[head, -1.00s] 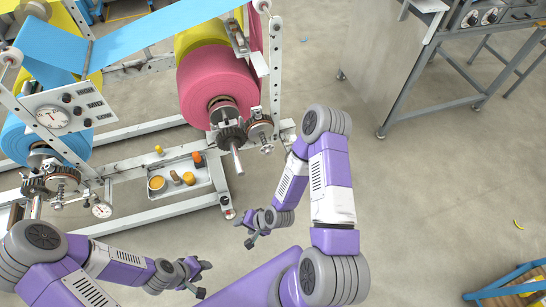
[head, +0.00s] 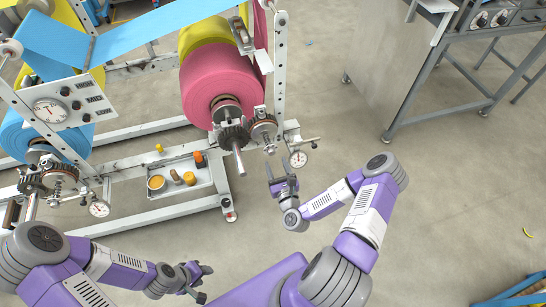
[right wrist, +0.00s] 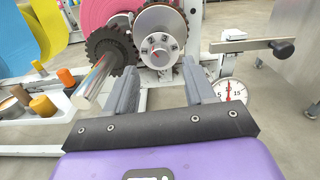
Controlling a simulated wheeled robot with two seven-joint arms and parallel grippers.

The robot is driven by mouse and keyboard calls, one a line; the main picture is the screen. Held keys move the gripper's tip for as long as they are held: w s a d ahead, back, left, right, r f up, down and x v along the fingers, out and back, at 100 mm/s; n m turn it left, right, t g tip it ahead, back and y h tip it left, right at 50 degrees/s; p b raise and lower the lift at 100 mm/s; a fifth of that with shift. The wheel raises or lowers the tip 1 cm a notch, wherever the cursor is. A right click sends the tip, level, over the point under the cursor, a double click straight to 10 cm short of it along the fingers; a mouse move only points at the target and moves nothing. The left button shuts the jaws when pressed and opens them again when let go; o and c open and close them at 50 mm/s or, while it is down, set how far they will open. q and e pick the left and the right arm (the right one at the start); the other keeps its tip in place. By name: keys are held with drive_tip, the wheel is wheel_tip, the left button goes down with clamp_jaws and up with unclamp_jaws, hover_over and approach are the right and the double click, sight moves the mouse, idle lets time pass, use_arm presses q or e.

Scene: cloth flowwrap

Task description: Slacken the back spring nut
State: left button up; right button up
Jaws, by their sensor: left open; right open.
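A spring and nut assembly (head: 267,141) sits on the brake beside the pink roll's dark gear, on the right frame post. In the right wrist view, a round silver face with a red mark and a central bolt (right wrist: 158,52) shows end-on ahead, between the finger lines. A second spring assembly (head: 58,188) stands by the blue roll at left; I cannot tell from its look which is the back one. My right gripper (head: 281,179) is open and empty, short of the right assembly; its fingers (right wrist: 163,88) are apart. My left gripper (head: 206,283) is open and empty, low over the floor.
A dial gauge (head: 298,159) hangs under a lever arm (right wrist: 250,45) just right of the assembly. A roll shaft (head: 238,160) juts out to its left. A tray (head: 205,186) with several small pots sits on the lower frame.

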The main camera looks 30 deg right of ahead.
sight(272, 153)
drive_tip(key=shift+b+x, duration=0.35)
drive_tip(key=shift+x, duration=1.95)
drive_tip(key=shift+c, duration=0.3)
clamp_jaws()
